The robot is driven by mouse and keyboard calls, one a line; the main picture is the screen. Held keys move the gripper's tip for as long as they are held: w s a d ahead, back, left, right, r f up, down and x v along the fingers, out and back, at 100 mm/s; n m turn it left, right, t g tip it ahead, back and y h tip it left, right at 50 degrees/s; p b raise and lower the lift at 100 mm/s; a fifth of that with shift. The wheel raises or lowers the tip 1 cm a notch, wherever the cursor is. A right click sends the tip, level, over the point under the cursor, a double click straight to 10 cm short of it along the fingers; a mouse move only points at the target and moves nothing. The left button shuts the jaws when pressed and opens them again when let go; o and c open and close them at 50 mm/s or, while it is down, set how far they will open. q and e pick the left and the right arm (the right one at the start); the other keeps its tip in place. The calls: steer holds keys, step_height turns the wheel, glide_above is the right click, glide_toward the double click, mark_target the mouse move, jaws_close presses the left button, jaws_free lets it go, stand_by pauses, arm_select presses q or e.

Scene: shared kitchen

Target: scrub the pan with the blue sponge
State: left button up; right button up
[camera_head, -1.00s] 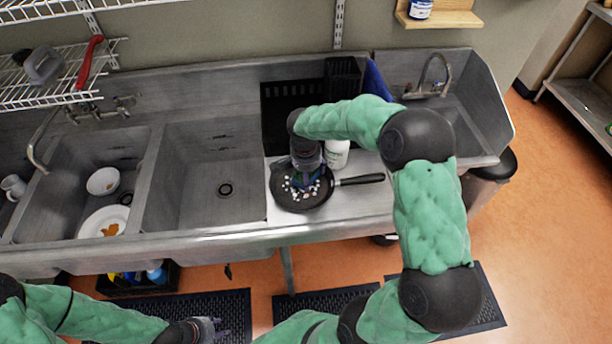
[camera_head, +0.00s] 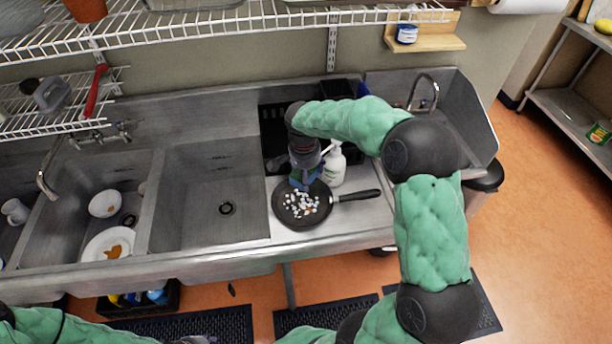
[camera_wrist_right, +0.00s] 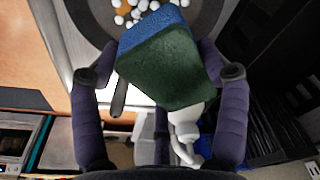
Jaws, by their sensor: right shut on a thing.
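The dark round pan (camera_head: 286,217) lies on the steel drainboard right of the sinks, its handle pointing right. White bits and a little orange lie in its middle. My right gripper (camera_head: 304,181) points down over the pan's far edge, shut on the blue sponge (camera_head: 297,186). In the right wrist view the sponge (camera_wrist_right: 165,62) has a blue face and a dark green face, held between both fingers, with the pan (camera_wrist_right: 205,18) beyond it. I cannot tell whether the sponge touches the pan. Only a sliver of my left gripper (camera_head: 197,340) shows at the bottom edge.
A white pump bottle (camera_head: 334,167) stands just behind the pan, close to my right gripper. A black rack (camera_head: 272,140) is behind it. The middle sink (camera_head: 212,185) is empty; the left sink holds a bowl (camera_head: 104,204) and a plate (camera_head: 95,251). Wire shelves (camera_head: 200,35) hang above.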

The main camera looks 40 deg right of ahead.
stand_by(0.3)
steer(key=s+r+p, duration=0.2)
steer(key=s+r, duration=0.4)
steer(key=s, duration=0.4)
steer(key=shift+a, duration=0.1)
stand_by(0.3)
